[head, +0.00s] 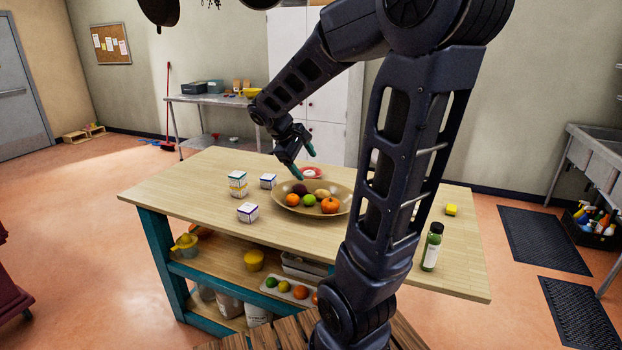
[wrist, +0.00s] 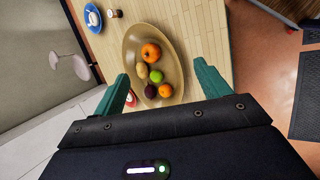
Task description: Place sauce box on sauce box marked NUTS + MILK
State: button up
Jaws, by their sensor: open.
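Several small white boxes with coloured edges stand on the wooden table (head: 190,192) in the head view. My gripper (head: 304,163) is open and empty above the fruit bowl, right of the boxes. In the wrist view my gripper (wrist: 161,70) shows both teal fingers apart, with no box in sight.
A wide bowl (head: 342,190) of fruit lies below my gripper and also fills the middle of the wrist view (wrist: 176,76). A red dish (head: 312,172) is behind it. The table's left end is clear.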

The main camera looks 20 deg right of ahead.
jog(key=s+a+r+m+t+y, duration=0.1)
jog(key=s+a+m+y, duration=0.1)
jog(key=s, duration=0.5)
jog(key=s+a+r+m+t+y, duration=0.1)
jog(key=s+a+m+t+y, duration=0.1)
jog(key=s+m+y, duration=0.2)
jog(key=s+m, duration=0.1)
jog(key=s, duration=0.2)
jog(key=shift+s, duration=0.4)
